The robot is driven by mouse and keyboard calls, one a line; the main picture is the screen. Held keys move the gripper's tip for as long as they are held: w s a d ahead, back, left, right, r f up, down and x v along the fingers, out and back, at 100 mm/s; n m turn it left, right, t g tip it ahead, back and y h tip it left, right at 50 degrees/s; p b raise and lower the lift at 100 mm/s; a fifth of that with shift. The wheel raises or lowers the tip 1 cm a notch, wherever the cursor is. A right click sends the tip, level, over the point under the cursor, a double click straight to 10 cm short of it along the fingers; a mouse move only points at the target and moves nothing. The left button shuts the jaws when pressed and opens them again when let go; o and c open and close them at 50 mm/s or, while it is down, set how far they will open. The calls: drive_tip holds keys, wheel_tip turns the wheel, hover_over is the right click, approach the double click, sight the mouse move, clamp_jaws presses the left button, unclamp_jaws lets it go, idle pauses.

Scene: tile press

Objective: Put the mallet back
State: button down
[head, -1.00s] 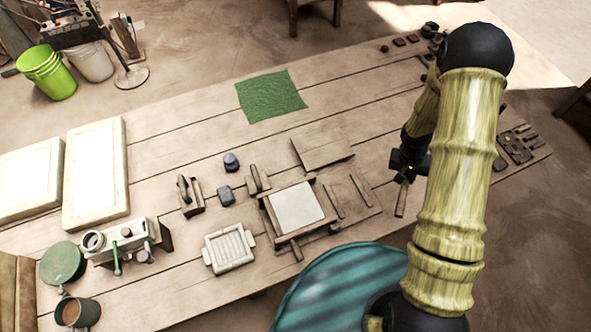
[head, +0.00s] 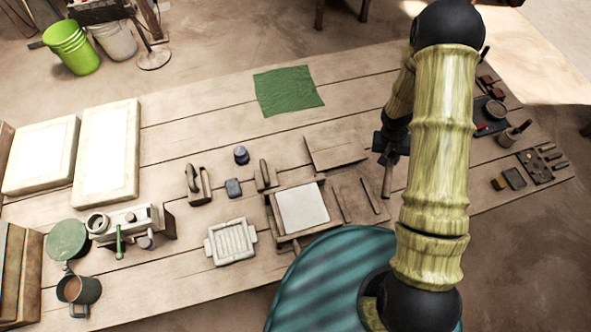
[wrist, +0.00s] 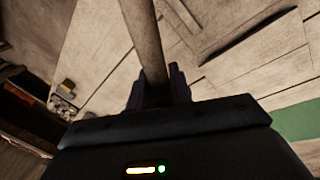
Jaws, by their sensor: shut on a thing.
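My gripper (head: 390,152) is shut on a brown wooden handle (head: 387,181), which I take to be the mallet. The handle points down below the fingers in the head view, above the right part of the table. In the wrist view the handle (wrist: 148,42) runs from between the fingers (wrist: 158,88) out past the top edge. I cannot make out the mallet's head in either view. My arm covers part of the table to the right of the gripper.
Left of my gripper are a thin wooden board (head: 338,153), a framed press bed (head: 303,208) and two sticks. A dark tool board (head: 543,178) and a cup (head: 507,136) stand at the right end. A green cloth (head: 288,90) lies at the back.

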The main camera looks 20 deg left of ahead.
drive_tip(key=shift+w+a+f+m, duration=0.25)
drive_tip(key=shift+a+m, duration=0.15)
drive_tip(key=shift+m, duration=0.2)
drive_tip(key=a+f+m+y+b, duration=0.2)
drive_tip(key=a+m+b, duration=0.2)
drive_tip(key=a+m, duration=1)
drive_tip(key=w+a+f+m+g+y+b, duration=0.1)
drive_tip(key=a+f+m+y+b, duration=0.1)
drive_tip(key=a+m, duration=1.2)
drive_tip(key=a+f+b, duration=0.1)
drive_tip(key=a+b, duration=0.1)
drive_tip(key=shift+a+m+y, duration=0.3)
drive_tip(key=shift+a, duration=0.05)
drive_tip(key=shift+f, duration=0.2)
wheel_tip(320, 180, down, 5)
drive_tip(key=shift+w+d+r, duration=0.1)
drive_tip(key=shift+w, duration=0.05)
drive_tip(key=shift+f+p, duration=0.3)
drive_tip(key=shift+f, duration=0.15)
drive_tip(key=shift+f, duration=0.1)
